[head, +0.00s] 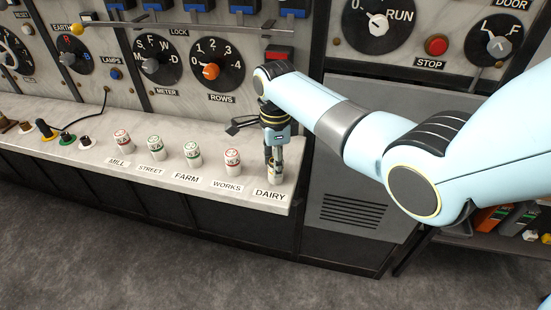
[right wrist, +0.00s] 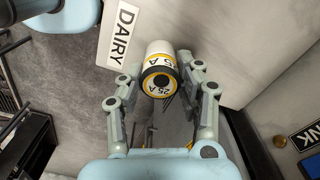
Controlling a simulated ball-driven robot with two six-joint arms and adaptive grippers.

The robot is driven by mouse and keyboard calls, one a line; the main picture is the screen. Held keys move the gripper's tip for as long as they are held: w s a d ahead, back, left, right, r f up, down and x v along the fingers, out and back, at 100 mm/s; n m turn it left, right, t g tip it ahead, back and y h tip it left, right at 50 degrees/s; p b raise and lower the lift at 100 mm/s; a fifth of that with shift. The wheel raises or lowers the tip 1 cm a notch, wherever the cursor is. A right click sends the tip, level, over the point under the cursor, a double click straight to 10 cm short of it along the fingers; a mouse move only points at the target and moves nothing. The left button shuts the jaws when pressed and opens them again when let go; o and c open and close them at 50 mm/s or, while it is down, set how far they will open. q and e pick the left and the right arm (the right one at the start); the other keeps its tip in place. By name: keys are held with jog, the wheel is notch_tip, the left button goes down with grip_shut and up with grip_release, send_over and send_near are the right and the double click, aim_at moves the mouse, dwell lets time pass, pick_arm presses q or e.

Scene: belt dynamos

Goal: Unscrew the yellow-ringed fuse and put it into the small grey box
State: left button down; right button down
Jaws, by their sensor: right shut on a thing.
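The yellow-ringed fuse (right wrist: 158,80) is white with a black end cap marked 25 A, and stands at the DAIRY label on the counter. In the head view only a little of the fuse (head: 275,178) shows below my right gripper. My right gripper (head: 274,165) points down from above and is shut on the fuse. In the right wrist view the fingers of my right gripper (right wrist: 160,82) lie on both sides of the fuse. Whether the fuse still sits in its socket cannot be told. My left gripper and the small grey box are not in view.
Other fuses stand in a row to the left: WORKS (head: 232,158), FARM (head: 193,154), STREET (head: 156,147) and MILL (head: 122,141). The panel with dials (head: 211,71) rises behind. The counter's front edge is close. A shelf with orange and grey things (head: 490,219) is at lower right.

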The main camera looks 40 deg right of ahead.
jog(key=n+p, duration=0.1)
jog(key=n, duration=0.2)
jog(key=shift+r, duration=0.15)
jog(key=n+p, duration=0.1)
jog(key=n, duration=0.3)
jog(key=shift+p, duration=0.35)
jog(key=n+p, duration=0.1)
jog(key=n, duration=0.5)
jog(key=shift+n, duration=0.4)
jog(key=c, duration=0.8)
grip_release()
jog(key=shift+f, duration=0.2)
jog(key=shift+r, duration=3.75)
